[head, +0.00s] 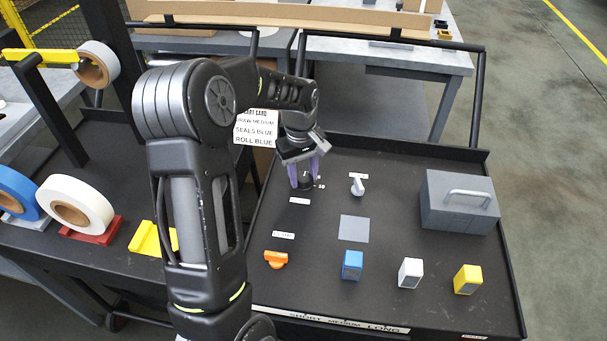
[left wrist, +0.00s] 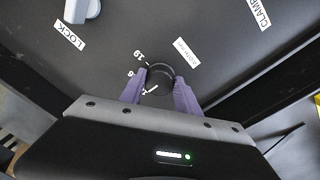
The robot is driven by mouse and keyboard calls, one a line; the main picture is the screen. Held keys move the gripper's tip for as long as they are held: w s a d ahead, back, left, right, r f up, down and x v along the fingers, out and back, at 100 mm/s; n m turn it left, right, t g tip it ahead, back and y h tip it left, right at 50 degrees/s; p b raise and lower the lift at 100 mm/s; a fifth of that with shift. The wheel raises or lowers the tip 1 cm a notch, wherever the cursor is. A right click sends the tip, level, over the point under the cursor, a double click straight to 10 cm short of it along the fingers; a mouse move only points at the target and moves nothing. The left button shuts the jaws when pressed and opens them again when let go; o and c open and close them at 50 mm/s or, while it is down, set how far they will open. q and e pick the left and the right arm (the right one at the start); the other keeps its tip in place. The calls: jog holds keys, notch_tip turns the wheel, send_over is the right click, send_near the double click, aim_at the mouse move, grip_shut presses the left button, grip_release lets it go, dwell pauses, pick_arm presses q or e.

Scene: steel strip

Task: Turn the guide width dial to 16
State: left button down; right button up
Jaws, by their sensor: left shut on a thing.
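The guide width dial (head: 306,184) is a small black knob on the dark panel, with small white marks beside it. In the left wrist view the dial (left wrist: 158,78) sits between the purple fingers of my left gripper (left wrist: 158,92). White numbers, one reading 19, stand to its left there; the others are too small to read surely, and the dial's setting is unclear. My left gripper (head: 307,174) points down and is shut on the dial, one finger on each side. My right gripper is not in view.
A white lock lever (head: 357,184) stands right of the dial. A grey box with a handle (head: 459,202) is farther right. An orange knob (head: 276,259) and blue (head: 352,265), white (head: 410,272) and yellow (head: 467,279) blocks stand nearer. Tape rolls (head: 76,203) are left.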

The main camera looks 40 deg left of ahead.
aim_at(301, 177)
pick_arm(q)
jog(key=m, duration=0.4)
jog(key=shift+m, duration=2)
jog(key=c, duration=0.9)
grip_release()
jog(key=shift+a+r, duration=0.1)
jog(key=shift+r, duration=0.05)
notch_tip(301, 177, up, 8)
jog(key=shift+s+a+f+b, duration=0.1)
jog(key=shift+a+f+b, duration=0.1)
jog(key=shift+b, duration=0.1)
